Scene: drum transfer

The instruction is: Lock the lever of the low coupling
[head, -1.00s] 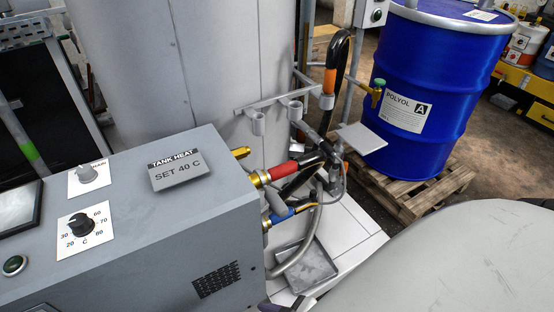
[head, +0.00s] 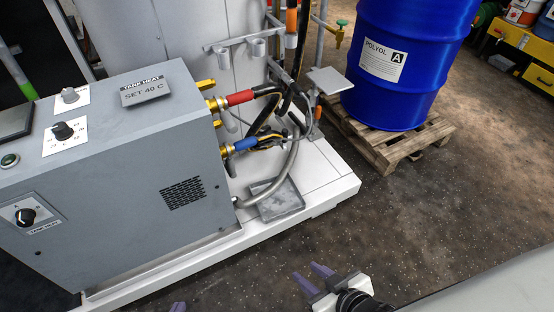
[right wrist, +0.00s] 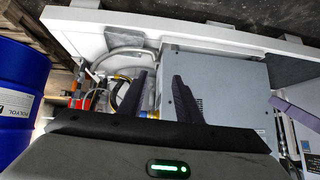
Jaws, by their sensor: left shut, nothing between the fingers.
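The low coupling (head: 226,151) is the brass fitting with a blue sleeve (head: 245,144) on the side of the grey heater cabinet (head: 120,150). A small yellow lever (head: 217,124) shows just above it; whether it is locked is too small to tell. The upper coupling (head: 217,104) has a red sleeve (head: 240,97). My right gripper (head: 315,272) is open and empty, over the floor in front of the white platform, apart from the couplings. Its parted fingers show in the right wrist view (right wrist: 162,88).
A grey tray (head: 277,200) lies on the white platform (head: 325,185) below the hoses. A blue drum (head: 405,60) stands on a wooden pallet (head: 395,150) at right. A small grey plate (head: 330,80) stands near the hoses. The floor (head: 400,220) in front is clear.

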